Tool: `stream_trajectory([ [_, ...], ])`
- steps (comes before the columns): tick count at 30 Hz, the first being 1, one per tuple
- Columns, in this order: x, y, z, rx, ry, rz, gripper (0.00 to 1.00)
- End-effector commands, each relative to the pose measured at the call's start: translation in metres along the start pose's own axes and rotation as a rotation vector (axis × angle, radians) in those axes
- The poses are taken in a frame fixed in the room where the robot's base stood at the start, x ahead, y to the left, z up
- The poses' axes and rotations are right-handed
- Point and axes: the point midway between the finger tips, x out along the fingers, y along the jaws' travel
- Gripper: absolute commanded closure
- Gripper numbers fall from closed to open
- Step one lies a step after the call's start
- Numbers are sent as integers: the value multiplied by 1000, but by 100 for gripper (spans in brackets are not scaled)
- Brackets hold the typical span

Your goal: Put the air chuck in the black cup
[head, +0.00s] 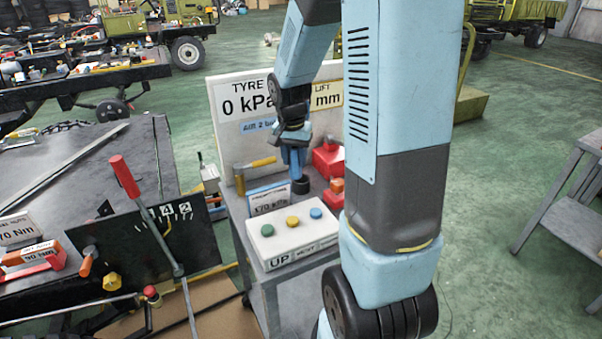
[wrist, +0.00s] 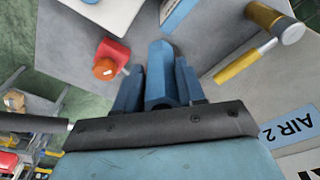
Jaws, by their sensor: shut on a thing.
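My gripper (head: 294,158) points down over the grey stand in the head view. In the wrist view its blue fingers (wrist: 158,88) are closed around a blue faceted piece (wrist: 160,60), which looks like the air chuck. In the head view the piece is hard to tell apart from the blue fingers. A small black cup (head: 302,186) shows right below the gripper on the stand. I cannot tell whether the held piece touches the cup or is in it. The cup is not clear in the wrist view.
A white box with coloured buttons (head: 294,236) is at the stand's front. Red boxes (head: 328,160) stand right of the gripper. A yellow-handled lever (head: 260,163) is at the left, before the upright sign board (head: 228,88). A dark workbench (head: 75,170) lies further left.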

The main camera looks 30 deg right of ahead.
Motion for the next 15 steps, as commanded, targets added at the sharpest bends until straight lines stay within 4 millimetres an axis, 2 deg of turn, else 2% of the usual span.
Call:
stream_trajectory([
  [5, 19, -2, -30, 0, -2, 1, 100],
  [15, 67, -5, -58, -3, -1, 0, 100],
])
